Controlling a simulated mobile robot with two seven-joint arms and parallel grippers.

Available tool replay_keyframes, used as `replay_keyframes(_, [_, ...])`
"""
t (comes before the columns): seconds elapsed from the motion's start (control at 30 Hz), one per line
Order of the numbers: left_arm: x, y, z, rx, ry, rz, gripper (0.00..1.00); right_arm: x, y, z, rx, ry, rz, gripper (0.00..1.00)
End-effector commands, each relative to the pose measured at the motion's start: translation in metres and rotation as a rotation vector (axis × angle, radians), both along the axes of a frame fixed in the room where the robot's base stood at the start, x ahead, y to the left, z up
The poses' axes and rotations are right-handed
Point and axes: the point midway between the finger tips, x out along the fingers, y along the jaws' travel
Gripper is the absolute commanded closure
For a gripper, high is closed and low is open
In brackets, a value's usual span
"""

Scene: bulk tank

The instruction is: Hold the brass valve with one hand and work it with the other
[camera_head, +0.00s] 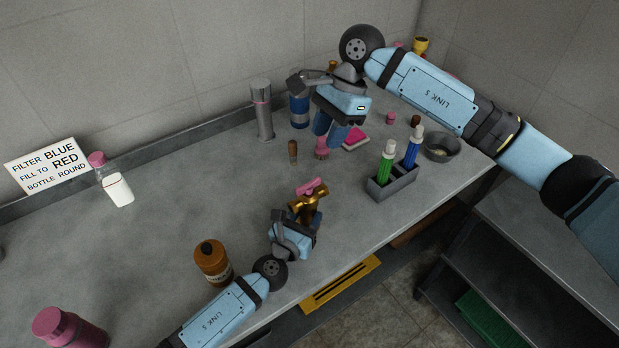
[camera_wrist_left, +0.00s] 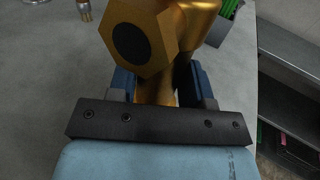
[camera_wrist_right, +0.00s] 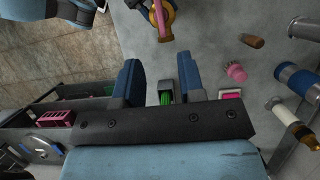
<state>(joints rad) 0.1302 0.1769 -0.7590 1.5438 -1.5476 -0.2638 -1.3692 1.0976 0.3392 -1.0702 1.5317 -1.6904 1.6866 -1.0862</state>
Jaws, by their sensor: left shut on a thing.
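The brass valve (camera_head: 304,205) stands near the bench's front edge with a pink handle (camera_head: 312,187) on top. My left gripper (camera_head: 300,222) is shut on the valve's lower body. In the left wrist view the brass body (camera_wrist_left: 140,40) fills the space between the fingers and hides part of the grip. My right gripper (camera_head: 328,130) is open and empty over the back of the bench, apart from the valve. In the right wrist view its fingers (camera_wrist_right: 160,75) are spread, and the valve (camera_wrist_right: 160,18) with its pink handle shows at the top.
A grey rack (camera_head: 391,182) with green and blue bottles stands right of the valve. A brown jar (camera_head: 212,262) stands left of my left gripper. A silver cylinder (camera_head: 262,112), a blue can (camera_head: 299,111) and a small brown piece (camera_head: 293,152) are behind. A grey bowl (camera_head: 441,147) is right.

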Motion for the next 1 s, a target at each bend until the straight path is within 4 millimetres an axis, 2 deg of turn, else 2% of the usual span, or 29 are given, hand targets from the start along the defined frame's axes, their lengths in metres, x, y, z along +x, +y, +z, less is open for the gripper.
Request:
replay_keyframes(0.17, [0.000,0.000,0.000,0.000,0.000,0.000,0.86,-0.003,0.004,-0.012,0.009,0.003,0.026,0.64])
replay_keyframes(0.6, [0.000,0.000,0.000,0.000,0.000,0.000,0.86,-0.021,0.030,-0.089,0.008,0.003,0.023,0.64])
replay_keyframes(0.8, [0.000,0.000,0.000,0.000,0.000,0.000,0.86,-0.025,0.036,-0.107,0.008,0.000,0.022,0.64])
replay_keyframes(1.0, [0.000,0.000,0.000,0.000,0.000,0.000,0.86,-0.026,0.037,-0.110,0.008,0.000,0.022,0.64])
